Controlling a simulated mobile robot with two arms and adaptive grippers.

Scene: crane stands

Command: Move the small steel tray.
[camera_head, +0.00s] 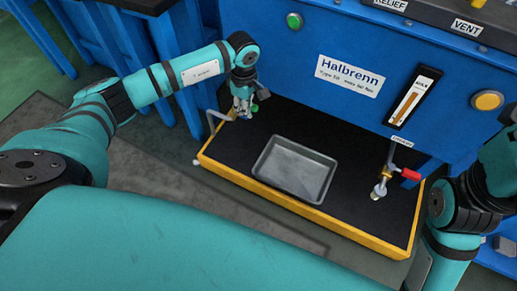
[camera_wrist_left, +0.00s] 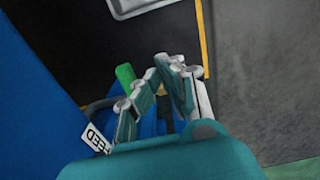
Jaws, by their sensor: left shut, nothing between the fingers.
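The small steel tray (camera_head: 294,169) is a shallow grey rectangular pan. It lies flat and looks empty on the black top of a yellow-edged shelf (camera_head: 232,176), near its middle. One edge of the tray also shows at the top of the left wrist view (camera_wrist_left: 135,7). My left gripper (camera_head: 243,108) points down at the shelf's left end, apart from the tray. Its fingers (camera_wrist_left: 168,66) are shut and empty, close beside a green-handled tap (camera_wrist_left: 125,75). My right arm shows at the right edge, but its gripper is out of view.
A tap with a red handle (camera_head: 410,174) stands at the shelf's right end. A FEED tag (camera_wrist_left: 95,138) hangs by the green-handled tap. The blue machine (camera_head: 345,50) rises behind the shelf, with a gauge (camera_head: 413,97). The shelf around the tray is clear.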

